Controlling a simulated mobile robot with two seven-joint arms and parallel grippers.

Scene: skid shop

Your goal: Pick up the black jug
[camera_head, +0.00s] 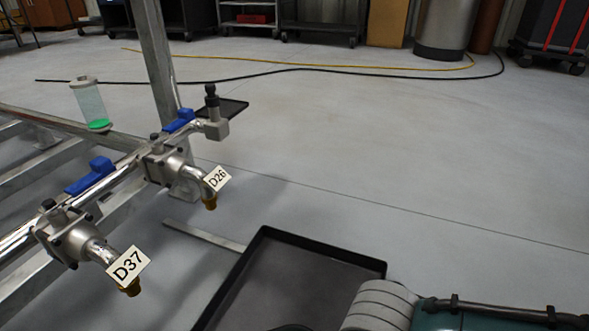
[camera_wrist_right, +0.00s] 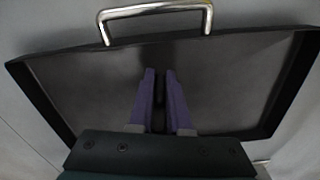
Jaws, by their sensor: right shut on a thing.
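My right gripper (camera_wrist_right: 161,90) shows in the right wrist view, its two purple fingers close together over the black tray. A thin dark piece between the fingers is what I can see of the black jug (camera_wrist_right: 160,98); the rest of it is hidden or blends with the dark tray floor. In the head view a dark curved edge (camera_head: 292,328) shows at the bottom border, too little to tell what it is. My right forearm crosses the lower right corner there, and the fingers are out of frame. My left gripper is not in view.
The black tray (camera_head: 376,266) has a raised rim and stands on the floor; a metal handle (camera_wrist_right: 155,9) shows at its edge. Left are pipes with valves tagged D26 (camera_head: 217,178) and D37 (camera_head: 128,264). A yellow hose (camera_head: 300,62) and black hose cross the open floor.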

